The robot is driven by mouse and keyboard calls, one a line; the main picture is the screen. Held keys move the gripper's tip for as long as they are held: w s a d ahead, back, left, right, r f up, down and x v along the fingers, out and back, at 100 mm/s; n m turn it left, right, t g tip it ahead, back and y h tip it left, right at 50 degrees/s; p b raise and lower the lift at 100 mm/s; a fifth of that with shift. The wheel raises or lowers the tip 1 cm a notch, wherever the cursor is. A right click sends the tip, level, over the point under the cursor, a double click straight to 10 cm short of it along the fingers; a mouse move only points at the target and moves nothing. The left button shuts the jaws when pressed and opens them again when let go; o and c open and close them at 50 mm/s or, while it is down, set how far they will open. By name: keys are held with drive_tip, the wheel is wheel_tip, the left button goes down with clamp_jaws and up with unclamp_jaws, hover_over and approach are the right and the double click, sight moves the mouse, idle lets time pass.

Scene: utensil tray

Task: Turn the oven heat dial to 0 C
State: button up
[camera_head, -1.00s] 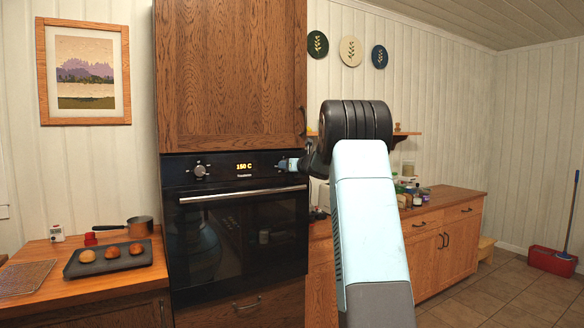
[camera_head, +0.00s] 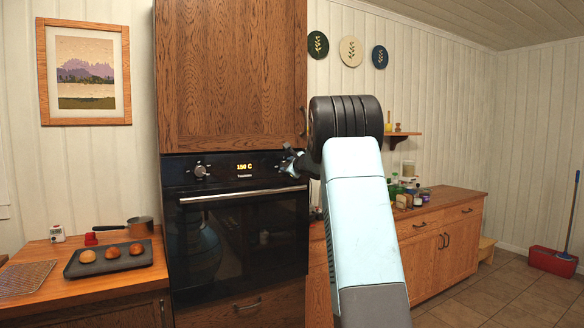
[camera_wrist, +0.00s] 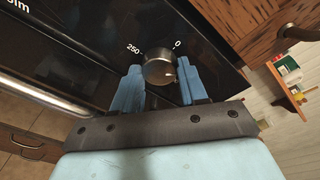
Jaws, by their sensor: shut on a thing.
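The oven heat dial (camera_wrist: 158,70) is a round metal knob on the black oven panel, with "250" and "0" printed near its upper edge. A small light mark shows on its lower right side. My gripper (camera_wrist: 159,66) has one blue finger on each side of the dial and is shut on it. The oven display (camera_head: 245,167) reads 150 C.
A second knob (camera_head: 200,171) sits left of the display. The oven handle (camera_head: 243,194) runs below the panel. A wooden cabinet (camera_head: 230,75) is above the oven. A dark tray (camera_head: 75,270) with buns lies on the left counter.

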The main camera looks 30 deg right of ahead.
drive_tip(key=n, duration=0.3)
drive_tip(key=n+h, duration=0.1)
drive_tip(key=n, duration=0.5)
drive_tip(key=shift+a+f+t+h, duration=0.25)
drive_tip(key=shift+f+t+h, duration=0.05)
drive_tip(key=shift+t, duration=0.1)
drive_tip(key=shift+w+n, duration=0.1)
drive_tip(key=shift+n, duration=0.3)
drive_tip(key=o, duration=0.9)
drive_tip(key=shift+f, duration=0.1)
drive_tip(key=shift+c, duration=0.2)
drive_tip(key=shift+o, duration=1)
drive_tip(key=shift+d, duration=0.1)
drive_tip(key=shift+r, duration=0.2)
drive_tip(key=s+a, duration=0.1)
drive_tip(key=s, duration=1.2)
drive_tip(key=shift+s+a+r, duration=0.15)
drive_tip(key=shift+s+r, duration=0.05)
drive_tip(key=shift+s, duration=0.15)
